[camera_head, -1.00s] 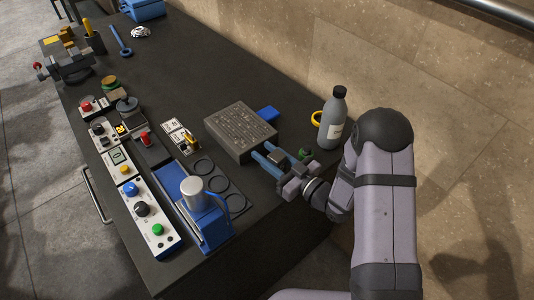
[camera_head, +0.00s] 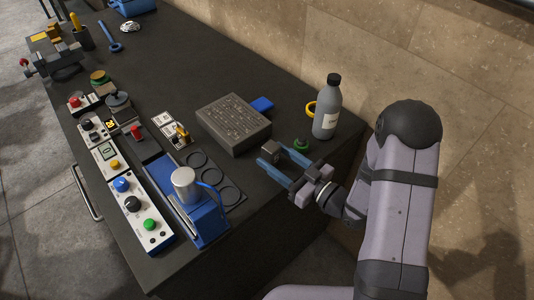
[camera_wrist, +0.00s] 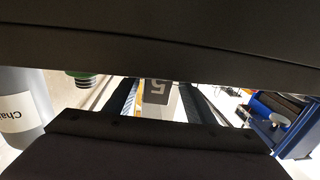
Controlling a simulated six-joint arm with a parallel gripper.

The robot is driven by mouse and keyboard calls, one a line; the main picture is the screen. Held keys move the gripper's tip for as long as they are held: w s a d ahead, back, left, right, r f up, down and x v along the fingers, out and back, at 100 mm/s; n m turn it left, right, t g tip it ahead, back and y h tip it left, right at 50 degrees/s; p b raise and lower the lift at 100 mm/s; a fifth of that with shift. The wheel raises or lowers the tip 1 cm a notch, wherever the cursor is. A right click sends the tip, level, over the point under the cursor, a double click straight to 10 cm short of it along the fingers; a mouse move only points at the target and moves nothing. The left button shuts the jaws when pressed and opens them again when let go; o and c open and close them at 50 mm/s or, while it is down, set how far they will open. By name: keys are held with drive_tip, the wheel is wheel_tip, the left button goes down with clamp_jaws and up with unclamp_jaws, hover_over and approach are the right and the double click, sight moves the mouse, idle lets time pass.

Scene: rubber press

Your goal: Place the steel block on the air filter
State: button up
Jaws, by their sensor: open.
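The steel block (camera_head: 270,152) is a small grey cube just in front of the air filter, apart from its top. In the wrist view the block (camera_wrist: 157,93) shows a "5" on its face. The air filter (camera_head: 233,122) is a flat, dark grey slab with a patterned top, lying on the table. My gripper (camera_head: 269,158) is open, its two blue fingers pointing at the filter. The block stands between or just beyond the fingertips. In the wrist view, a gap shows between the block and the right finger (camera_wrist: 196,103).
A blue box (camera_head: 262,104) lies behind the filter. Left are black rings (camera_head: 213,177), a blue press (camera_head: 203,212) and control panels (camera_head: 140,210).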

drive_tip(key=shift+o, duration=0.4)
drive_tip(key=shift+v, duration=0.8)
drive_tip(key=shift+r, duration=0.2)
drive_tip(key=r, duration=0.2)
drive_tip(key=r+b, duration=0.1)
drive_tip(key=r, duration=0.1)
drive_tip(key=r+b, duration=0.1)
drive_tip(key=shift+w+d+r, duration=0.2)
drive_tip(key=shift+w+r, duration=0.1)
drive_tip(key=shift+r, duration=0.1)
drive_tip(key=shift+f, duration=2.3)
drive_tip(key=shift+a, duration=0.1)
